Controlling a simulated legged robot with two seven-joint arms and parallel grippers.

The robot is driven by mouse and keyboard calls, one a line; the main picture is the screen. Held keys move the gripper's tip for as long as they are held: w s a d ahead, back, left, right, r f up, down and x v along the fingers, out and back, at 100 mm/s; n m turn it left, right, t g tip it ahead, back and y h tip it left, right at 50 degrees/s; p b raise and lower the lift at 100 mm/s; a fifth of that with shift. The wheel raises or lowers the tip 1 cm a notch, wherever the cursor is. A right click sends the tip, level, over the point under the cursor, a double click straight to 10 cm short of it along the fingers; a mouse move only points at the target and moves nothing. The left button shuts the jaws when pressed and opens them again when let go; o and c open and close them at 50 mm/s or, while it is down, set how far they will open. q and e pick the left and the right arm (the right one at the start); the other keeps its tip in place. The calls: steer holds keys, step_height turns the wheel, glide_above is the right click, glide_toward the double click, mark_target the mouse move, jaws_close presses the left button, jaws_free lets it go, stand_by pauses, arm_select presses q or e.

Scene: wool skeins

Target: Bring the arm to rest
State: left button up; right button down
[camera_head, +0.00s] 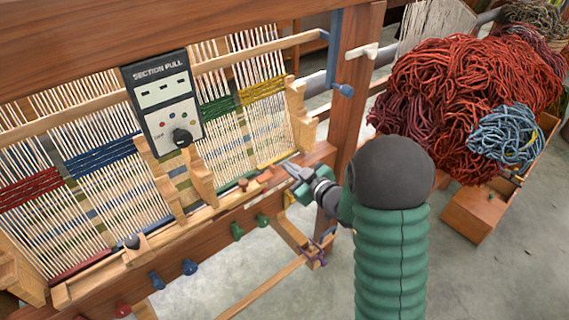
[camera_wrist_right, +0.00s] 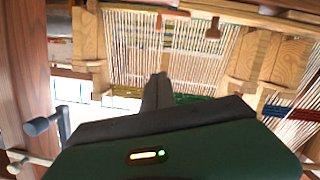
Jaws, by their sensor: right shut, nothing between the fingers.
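My right arm (camera_head: 391,235), with a green ribbed sleeve and a dark rounded joint, rises from the bottom right in the head view. My right gripper (camera_head: 289,166) is shut and empty, close to the front wooden rail of the loom (camera_head: 265,188). Whether it touches the rail I cannot tell. In the right wrist view the gripper's shut fingers (camera_wrist_right: 158,90) point at the pale warp threads (camera_wrist_right: 135,50). My left gripper is not in view.
A wooden post (camera_head: 352,85) with a blue-knobbed lever (camera_head: 343,90) stands behind my right gripper. Red wool (camera_head: 455,95) and a blue skein (camera_head: 505,135) fill a wooden crate (camera_head: 475,215) at right. Grey floor shows below.

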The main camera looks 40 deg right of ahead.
steer(key=s+a+f+m+g, duration=0.2)
steer(key=s+a+f+g, duration=0.2)
steer(key=s+a+g, duration=0.2)
steer(key=s+a+f+m+g, duration=0.2)
steer(key=s+a+f+g, duration=0.3)
steer(key=s+a, duration=0.6)
steer(key=s+g, duration=0.1)
steer(key=s, duration=0.2)
steer(key=shift+s+a+f+g, duration=0.15)
steer(key=shift+a+f+g, duration=0.15)
steer(key=shift+a, duration=0.1)
steer(key=shift+a+r, duration=0.1)
steer(key=shift+a, duration=0.15)
steer(key=shift+d, duration=0.15)
